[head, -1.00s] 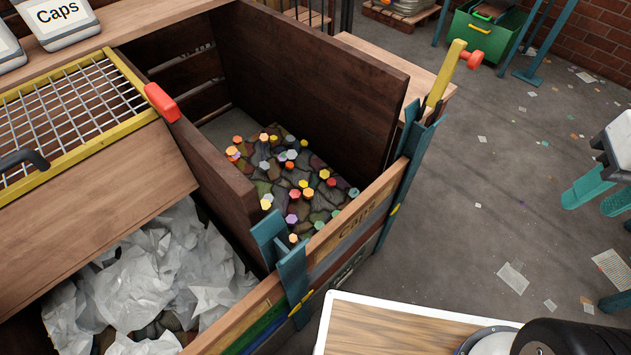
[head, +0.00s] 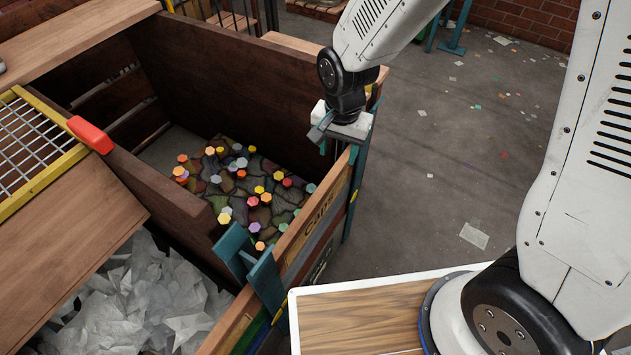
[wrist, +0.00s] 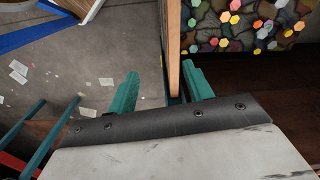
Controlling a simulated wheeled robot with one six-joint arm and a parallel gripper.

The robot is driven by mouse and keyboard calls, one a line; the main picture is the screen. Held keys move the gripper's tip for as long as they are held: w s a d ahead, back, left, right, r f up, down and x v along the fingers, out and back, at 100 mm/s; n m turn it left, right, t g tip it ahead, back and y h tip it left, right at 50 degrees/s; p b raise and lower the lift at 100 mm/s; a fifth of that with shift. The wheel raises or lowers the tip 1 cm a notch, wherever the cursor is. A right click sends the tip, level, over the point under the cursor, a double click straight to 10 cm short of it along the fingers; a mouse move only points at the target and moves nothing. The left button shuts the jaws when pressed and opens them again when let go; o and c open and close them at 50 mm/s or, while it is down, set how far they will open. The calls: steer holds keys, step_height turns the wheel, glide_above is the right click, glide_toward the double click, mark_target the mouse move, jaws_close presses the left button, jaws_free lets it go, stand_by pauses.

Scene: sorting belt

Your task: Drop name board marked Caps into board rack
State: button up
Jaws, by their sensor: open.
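The Caps name board (head: 318,215) is a wooden plank standing on edge across the front of the caps bay, on top of other boards with coloured bands. It sits between teal rack posts, one nearer (head: 268,285) and one farther (head: 357,185). My gripper (head: 338,135) is at the far right end of the board, by the farther post, with its fingers partly hidden in the head view. In the wrist view my open gripper (wrist: 162,88) has one teal finger on each side of a thin tan edge (wrist: 174,45). I cannot tell whether the fingers touch it.
Coloured caps (head: 250,190) lie on a dark heap in the bay, left of the board. White crumpled sheets (head: 150,300) fill the nearer bay. A yellow-framed grid (head: 25,140) with a red end piece (head: 90,134) is at left.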

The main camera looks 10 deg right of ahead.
steer(key=m, duration=0.2)
glide_above(315, 198)
step_height(315, 198, down, 11)
steer(key=shift+f, duration=0.15)
step_height(315, 198, down, 8)
steer(key=shift+r, duration=0.1)
jaws_close()
steer(key=c, duration=0.7)
jaws_free()
steer(key=shift+c, duration=0.2)
jaws_close()
steer(key=shift+r, duration=0.1)
